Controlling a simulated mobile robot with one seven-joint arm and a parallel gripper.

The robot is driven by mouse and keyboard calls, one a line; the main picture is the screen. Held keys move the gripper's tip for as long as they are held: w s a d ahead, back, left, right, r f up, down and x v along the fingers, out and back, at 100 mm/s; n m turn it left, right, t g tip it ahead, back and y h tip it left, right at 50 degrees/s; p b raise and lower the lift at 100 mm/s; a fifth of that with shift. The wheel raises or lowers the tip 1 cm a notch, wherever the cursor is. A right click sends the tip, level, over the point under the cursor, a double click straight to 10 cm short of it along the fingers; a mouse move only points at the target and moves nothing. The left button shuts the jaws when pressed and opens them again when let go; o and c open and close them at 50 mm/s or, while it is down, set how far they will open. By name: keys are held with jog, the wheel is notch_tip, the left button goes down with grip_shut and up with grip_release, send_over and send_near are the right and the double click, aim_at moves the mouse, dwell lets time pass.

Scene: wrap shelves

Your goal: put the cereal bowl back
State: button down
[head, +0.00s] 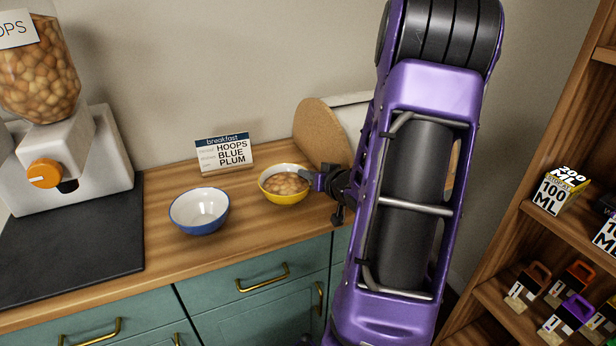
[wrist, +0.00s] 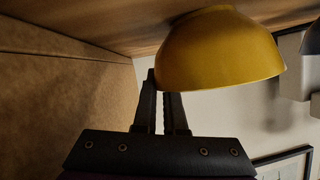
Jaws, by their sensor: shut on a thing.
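A yellow bowl (head: 284,195) filled with tan cereal hoops stands upright on the wooden counter. My gripper (head: 313,180) reaches in from the right and is shut on its right rim. In the wrist view, which appears upside down, the yellow bowl (wrist: 220,55) shows against the counter at the top, with my gripper's fingers (wrist: 163,85) close together at its rim. The exact contact is partly hidden there. A blue bowl (head: 199,212), white inside and empty, stands on the counter to the left, apart from the yellow one.
A card (head: 226,153) reading "breakfast, HOOPS, BLUE, PLUM" stands behind the bowls. A cereal dispenser (head: 62,150) and dark mat (head: 75,240) are at the left. A round brown board (head: 320,132) leans behind my gripper. A wooden shelf (head: 555,232) with boxes is at the right.

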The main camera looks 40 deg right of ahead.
jog(key=c, duration=1.4)
grip_release()
jog(key=shift+f, duration=0.1)
jog(key=shift+c, duration=0.2)
jog(key=o, duration=0.5)
jog(key=shift+c, duration=0.2)
jog(key=shift+r, duration=0.25)
jog(key=p+v, duration=0.2)
jog(key=v, duration=1)
jog(key=shift+p, duration=0.3)
jog(key=shift+f, duration=0.15)
